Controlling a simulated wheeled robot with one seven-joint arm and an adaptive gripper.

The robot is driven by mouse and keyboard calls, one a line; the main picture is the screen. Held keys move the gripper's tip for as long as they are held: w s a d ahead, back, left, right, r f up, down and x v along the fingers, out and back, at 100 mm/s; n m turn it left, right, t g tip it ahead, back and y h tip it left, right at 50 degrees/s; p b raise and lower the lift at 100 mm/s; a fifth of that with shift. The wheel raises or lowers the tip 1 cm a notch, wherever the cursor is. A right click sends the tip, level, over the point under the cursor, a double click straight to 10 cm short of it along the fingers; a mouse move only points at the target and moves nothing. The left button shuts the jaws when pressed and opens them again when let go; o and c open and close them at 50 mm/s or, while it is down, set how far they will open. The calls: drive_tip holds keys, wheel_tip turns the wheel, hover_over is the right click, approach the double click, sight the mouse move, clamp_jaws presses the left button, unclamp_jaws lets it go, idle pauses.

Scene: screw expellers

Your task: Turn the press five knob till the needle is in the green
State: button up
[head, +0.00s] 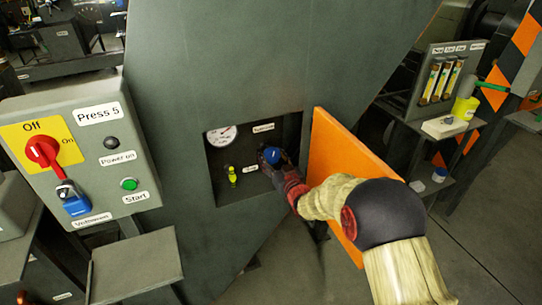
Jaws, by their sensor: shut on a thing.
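The blue knob (271,155) sits in a recessed dark panel (238,187) in the grey machine body. My gripper (277,161) reaches into the recess from the right and is shut on the knob, partly hiding it. The round white gauge (221,136) is at the upper left of the recess. Its needle and coloured zones are too small to read surely. A grey control box labelled Press 5 (98,114) stands at the left.
An open orange door (335,165) stands just right of the recess, close beside my arm. A small yellow-green fitting (232,177) is below the gauge. The control box carries a red switch (44,151), a green button (129,184) and a blue padlock (76,205).

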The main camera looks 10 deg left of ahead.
drive_tip(key=m, duration=0.4)
drive_tip(key=shift+m+p, duration=0.3)
drive_tip(key=shift+m, duration=1.6)
drive_tip(key=o, duration=1.2)
drive_tip(key=shift+d, duration=0.1)
drive_tip(key=v, duration=1.2)
